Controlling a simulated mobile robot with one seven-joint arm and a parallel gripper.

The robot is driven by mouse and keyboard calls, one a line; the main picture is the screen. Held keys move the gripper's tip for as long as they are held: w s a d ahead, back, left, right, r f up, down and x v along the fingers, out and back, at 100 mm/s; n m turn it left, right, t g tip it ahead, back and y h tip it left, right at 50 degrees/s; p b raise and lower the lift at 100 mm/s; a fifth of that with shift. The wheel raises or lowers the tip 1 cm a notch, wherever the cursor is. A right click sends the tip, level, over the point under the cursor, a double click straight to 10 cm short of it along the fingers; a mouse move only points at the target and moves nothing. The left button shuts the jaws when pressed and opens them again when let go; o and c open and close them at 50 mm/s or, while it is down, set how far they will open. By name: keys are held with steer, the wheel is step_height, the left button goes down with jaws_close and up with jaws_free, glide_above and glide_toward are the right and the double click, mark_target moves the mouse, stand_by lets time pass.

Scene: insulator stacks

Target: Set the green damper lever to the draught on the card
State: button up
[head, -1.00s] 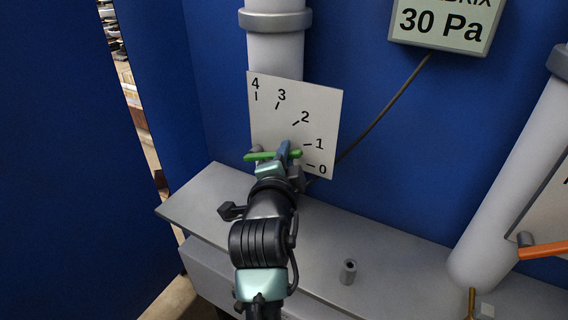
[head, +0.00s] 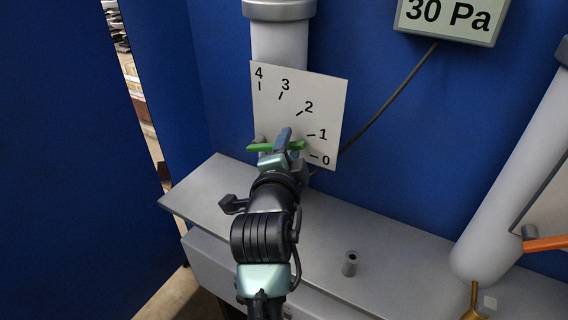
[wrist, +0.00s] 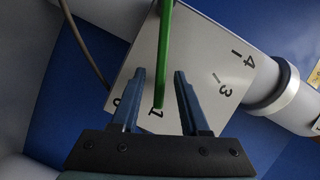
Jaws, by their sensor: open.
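The green damper lever (head: 261,148) sits in front of a pale scale plate (head: 275,105) marked 0 to 4 on the left pipe. In the head view its right end lies between the marks 1 and 0. In the wrist view the lever (wrist: 166,35) ends beside the figure 1. My gripper (head: 284,140) is at the lever, with its fingers open. In the wrist view the gripper (wrist: 160,74) has one blue finger on each side of the lever, with gaps showing. A box sign (head: 452,22) on the wall reads 30 Pa; its top is cut off.
A grey ledge (head: 385,245) runs below the pipes, with a small grey cylinder (head: 350,263) on it. At right a second pipe (head: 510,185) has an orange lever (head: 545,244). A cable (head: 390,100) hangs from the box sign.

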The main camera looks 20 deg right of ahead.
steer(key=b+v, duration=0.3)
steer(key=v, duration=0.9)
steer(key=shift+s+a+r, duration=0.1)
steer(key=a+r+n+t+y, duration=0.2)
steer(key=a+r+n+t, duration=0.25)
steer(key=r, duration=0.45)
steer(key=a+r+n+t+y, duration=0.1)
steer(key=a+r+n+t, duration=0.2)
steer(key=r+n, duration=0.35)
steer(key=s+a+r+n+t+y, duration=0.2)
steer(key=s+a+r+n+t, duration=0.1)
steer(key=r, duration=0.4)
steer(key=s+a+r+n+t+y, duration=0.3)
steer(key=s+r+n, duration=0.2)
steer(key=r+n, duration=0.1)
steer(key=shift+s+r, duration=0.25)
steer(key=shift+r, duration=0.4)
steer(key=shift+a, duration=0.1)
